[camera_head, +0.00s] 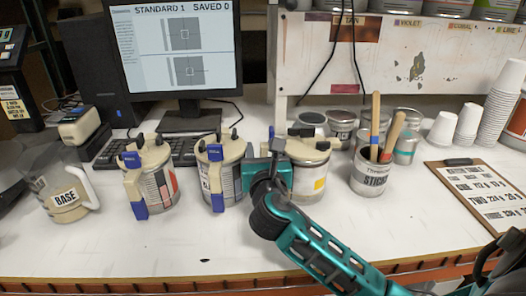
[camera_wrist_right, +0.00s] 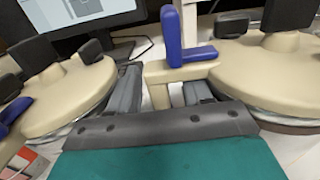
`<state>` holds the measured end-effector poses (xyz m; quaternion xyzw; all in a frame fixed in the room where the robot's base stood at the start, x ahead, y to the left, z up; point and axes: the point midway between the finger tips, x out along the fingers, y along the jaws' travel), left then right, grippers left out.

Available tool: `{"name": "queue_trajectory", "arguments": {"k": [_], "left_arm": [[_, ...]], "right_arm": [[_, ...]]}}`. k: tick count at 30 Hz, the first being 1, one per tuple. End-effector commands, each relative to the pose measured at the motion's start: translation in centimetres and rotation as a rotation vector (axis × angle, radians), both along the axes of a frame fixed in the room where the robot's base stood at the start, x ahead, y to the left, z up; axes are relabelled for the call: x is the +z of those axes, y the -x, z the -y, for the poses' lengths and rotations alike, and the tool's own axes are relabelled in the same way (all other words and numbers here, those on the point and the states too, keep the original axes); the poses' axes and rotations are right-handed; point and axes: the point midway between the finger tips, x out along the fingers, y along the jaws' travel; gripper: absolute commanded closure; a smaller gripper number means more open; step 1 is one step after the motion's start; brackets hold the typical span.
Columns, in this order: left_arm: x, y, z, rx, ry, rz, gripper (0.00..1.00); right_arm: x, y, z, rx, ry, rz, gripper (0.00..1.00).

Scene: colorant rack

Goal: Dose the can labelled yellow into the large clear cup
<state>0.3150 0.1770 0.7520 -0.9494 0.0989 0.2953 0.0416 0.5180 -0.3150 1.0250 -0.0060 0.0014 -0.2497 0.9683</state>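The can with a yellow patch (camera_head: 319,184) stands on the bench, right of two similar cans. It has a beige lid; its left side is partly hidden by my right arm. My right gripper (camera_head: 262,160) is at this can's left side. In the right wrist view, its two grey fingers (camera_wrist_right: 163,92) stand apart on either side of a beige handle (camera_wrist_right: 160,72) with a blue lever (camera_wrist_right: 183,50); a firm grip does not show. A large clear cup (camera_head: 66,190) labelled BASE, with a handle, stands at the far left. My left gripper is out of view.
Two more beige-lidded cans, one with a red patch (camera_head: 160,188) and one in the middle (camera_head: 222,180), stand between cup and yellow can. A stick pot (camera_head: 372,178), clipboard (camera_head: 482,190) and paper cups (camera_head: 500,100) are at right. The bench front is clear at left.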

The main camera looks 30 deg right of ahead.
Motion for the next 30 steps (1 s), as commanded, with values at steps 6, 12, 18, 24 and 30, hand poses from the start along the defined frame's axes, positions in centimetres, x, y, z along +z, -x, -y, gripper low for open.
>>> {"name": "queue_trajectory", "arguments": {"k": [6, 12, 18, 24, 30], "left_arm": [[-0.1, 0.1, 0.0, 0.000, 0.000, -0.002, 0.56], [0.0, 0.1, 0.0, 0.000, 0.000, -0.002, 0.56], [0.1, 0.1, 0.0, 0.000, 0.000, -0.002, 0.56], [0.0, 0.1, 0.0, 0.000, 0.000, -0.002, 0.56], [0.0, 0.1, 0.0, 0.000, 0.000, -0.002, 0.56]], "right_arm": [[-0.5, 0.0, -0.1, 0.001, -0.008, -0.009, 0.47], [-0.4, 1.1, -0.7, 0.003, -0.007, -0.009, 0.47], [-0.3, 4.8, -2.7, 0.003, -0.006, -0.007, 0.47], [-0.2, 8.5, -4.7, 0.002, -0.005, -0.004, 0.47], [-0.1, 10.8, -6.0, 0.002, -0.003, -0.003, 0.47]]}}
